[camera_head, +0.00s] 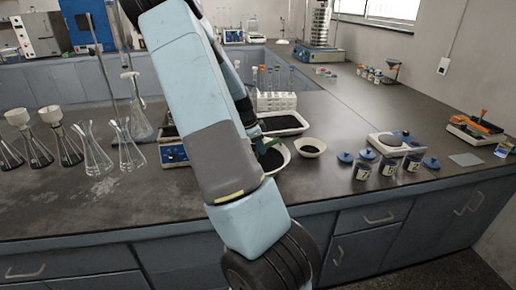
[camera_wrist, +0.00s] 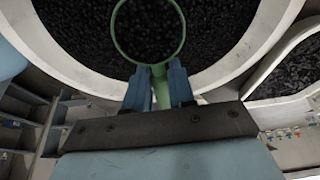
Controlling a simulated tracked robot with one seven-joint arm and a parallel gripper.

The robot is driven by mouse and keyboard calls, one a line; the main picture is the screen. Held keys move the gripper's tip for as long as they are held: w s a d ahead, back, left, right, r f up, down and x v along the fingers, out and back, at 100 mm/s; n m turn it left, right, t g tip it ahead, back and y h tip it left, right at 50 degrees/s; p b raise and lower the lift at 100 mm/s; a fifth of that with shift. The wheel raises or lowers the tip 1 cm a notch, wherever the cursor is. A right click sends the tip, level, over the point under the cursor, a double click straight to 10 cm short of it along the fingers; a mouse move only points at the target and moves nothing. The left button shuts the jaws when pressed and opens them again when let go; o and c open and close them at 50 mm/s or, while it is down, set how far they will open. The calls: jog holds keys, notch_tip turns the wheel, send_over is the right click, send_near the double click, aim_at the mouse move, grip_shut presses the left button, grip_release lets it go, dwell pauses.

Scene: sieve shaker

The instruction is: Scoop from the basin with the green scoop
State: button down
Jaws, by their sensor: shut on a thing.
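In the wrist view, my gripper (camera_wrist: 160,90) is shut on the handle of the green scoop (camera_wrist: 121,48). The scoop's round bowl lies over the dark granules in the white basin (camera_wrist: 62,72), and dark granules show inside its ring. Whether the bowl is sunk into the granules or just above them I cannot tell. In the head view, the basin (camera_head: 284,166) stands near the front edge of the bench, partly hidden by my arm. A bit of green scoop (camera_head: 270,143) shows by the basin.
A test tube rack (camera_head: 275,101) stands further back.

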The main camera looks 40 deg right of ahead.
jog(key=shift+d+r, duration=0.1)
jog(key=shift+s+d+r+t+y, duration=0.15)
jog(key=shift+d+r+t+y, duration=0.15)
jog(key=shift+y, duration=0.4)
jog(key=shift+s+d+r+t+y, duration=0.1)
jog(key=shift+s+r+t+y, duration=0.1)
jog(key=shift+t+y, duration=0.35)
jog(key=shift+d+r+y, duration=0.1)
jog(key=shift+y, duration=0.15)
